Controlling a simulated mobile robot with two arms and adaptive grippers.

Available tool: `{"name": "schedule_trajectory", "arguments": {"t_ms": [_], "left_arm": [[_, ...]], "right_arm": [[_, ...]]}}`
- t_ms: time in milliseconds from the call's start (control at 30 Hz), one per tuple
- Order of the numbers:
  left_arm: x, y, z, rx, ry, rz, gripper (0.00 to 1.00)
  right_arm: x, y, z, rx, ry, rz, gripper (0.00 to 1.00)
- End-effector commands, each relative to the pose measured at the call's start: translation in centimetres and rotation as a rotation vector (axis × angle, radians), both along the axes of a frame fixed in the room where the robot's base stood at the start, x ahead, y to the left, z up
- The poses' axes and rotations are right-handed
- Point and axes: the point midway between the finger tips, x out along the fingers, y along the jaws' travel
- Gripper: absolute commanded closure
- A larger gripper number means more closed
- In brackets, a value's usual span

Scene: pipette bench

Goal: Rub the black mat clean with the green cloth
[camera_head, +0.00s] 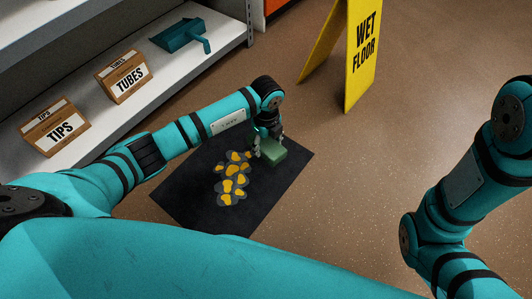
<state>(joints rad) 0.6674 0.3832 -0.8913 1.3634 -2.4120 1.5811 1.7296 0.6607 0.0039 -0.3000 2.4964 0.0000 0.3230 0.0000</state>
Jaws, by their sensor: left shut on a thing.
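The black mat (274,188) lies on the brown floor, partly hidden behind my left arm. A patch of yellow blotches with grey edges (231,184) covers its middle. My left gripper (269,149) is over the mat's upper right part, pointing down, and is shut on the green cloth (273,157). The cloth looks like a small folded block. It is just right of the yellow patch and seems to be at the mat's surface; exact contact is hard to tell. My right arm is at the right edge, but its gripper is out of view.
A yellow wet floor sign (360,50) stands beyond the mat. A white shelf (190,82) at the left holds a tips box (57,128), a tubes box (123,77) and a teal dustpan (180,37). The floor right of the mat is clear.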

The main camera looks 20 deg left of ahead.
Motion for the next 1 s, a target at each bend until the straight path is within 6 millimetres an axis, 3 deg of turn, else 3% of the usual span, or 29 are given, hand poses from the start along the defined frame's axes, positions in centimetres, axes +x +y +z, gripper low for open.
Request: {"name": "schedule_trajectory", "arguments": {"t_ms": [33, 167, 567, 667, 767, 1000], "left_arm": [[-0.1, 0.0, -1.1, -0.001, 0.000, 0.063, 0.75], [-0.3, -0.1, -1.9, -0.002, -0.002, 0.158, 0.75], [-0.2, 0.0, -1.2, -0.001, -0.004, 0.138, 0.75], [0.1, 0.1, 0.8, 0.000, -0.006, 0.013, 0.75], [0.4, 0.1, 4.0, 0.000, -0.007, -0.218, 0.75], [0.7, 0.6, 13.2, 0.002, -0.005, -0.963, 0.75]], "right_arm": [[-0.4, 0.0, -0.3, 0.000, -0.011, 0.000, 0.66], [-0.8, 0.0, -0.1, -0.001, -0.021, -0.001, 0.66], [-0.5, 0.0, 0.2, -0.001, -0.014, -0.001, 0.66], [0.2, 0.0, 0.5, 0.000, 0.006, -0.001, 0.66], [1.4, -0.1, 0.8, 0.001, 0.041, 0.001, 0.66], [4.3, -0.3, 0.8, 0.008, 0.143, 0.006, 0.66]]}}
